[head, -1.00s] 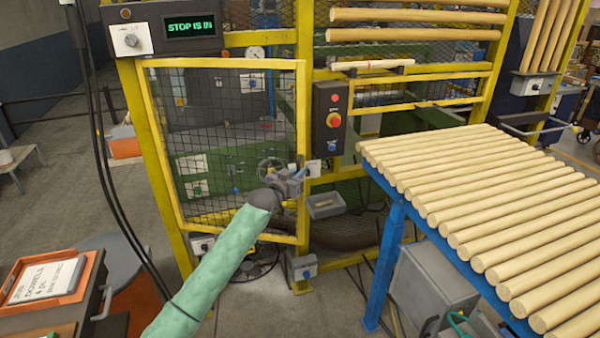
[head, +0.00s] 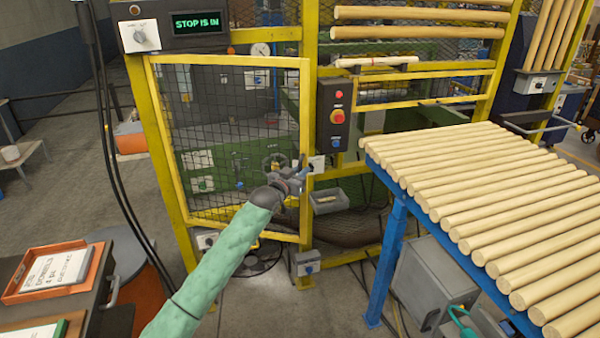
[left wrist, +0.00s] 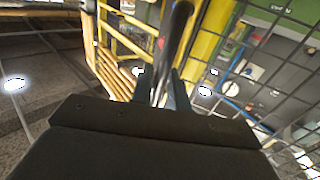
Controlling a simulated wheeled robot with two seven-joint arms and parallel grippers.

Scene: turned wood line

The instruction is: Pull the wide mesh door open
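The wide mesh door (head: 179,140) has a yellow frame and dark wire mesh. It appears shut or nearly so, with its right edge at the post with the control box. My left gripper (head: 298,179) is at the right edge of the door, about halfway down. In the left wrist view a dark bar, seemingly the door handle (left wrist: 178,28), runs down between the two fingers of my left gripper (left wrist: 161,80). I cannot tell whether the fingers press on it or stand open around it. My right gripper is not in view.
A control box (head: 335,115) with red buttons hangs right of the door. A blue-legged table (head: 393,245) bearing several wooden dowels stands at right. An orange tray (head: 88,270) on a dark cabinet stands at front left. The floor before the door is mostly clear.

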